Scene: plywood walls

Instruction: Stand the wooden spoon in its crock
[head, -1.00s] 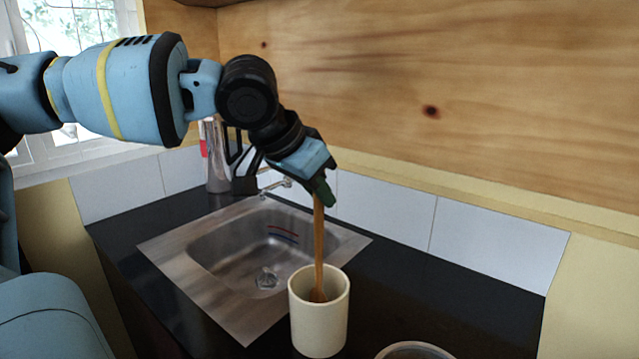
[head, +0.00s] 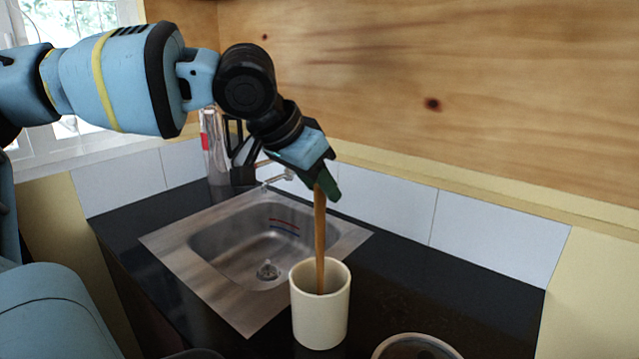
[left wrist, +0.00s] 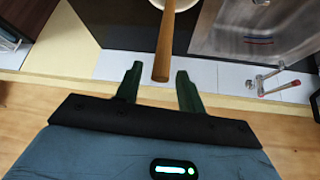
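The cream crock (head: 320,318) stands upright on the dark counter, right of the sink. The wooden spoon (head: 320,240) stands nearly upright in it, handle up; its lower end is hidden inside. My left gripper (head: 327,188) is above the crock at the top of the handle, pointing down. In the left wrist view the gripper (left wrist: 158,72) is open, with the handle (left wrist: 165,45) between its fingers and a gap showing on each side. The crock's rim (left wrist: 176,4) shows at the top edge there. My right gripper is not in view.
A steel sink (head: 185,250) lies left of the crock, with a tap (head: 280,178) behind it. A shiny bottle-like thing (head: 213,150) stands at the back left. A round rim (head: 415,340) shows at the bottom, right of the crock. The counter (head: 460,290) at right is clear.

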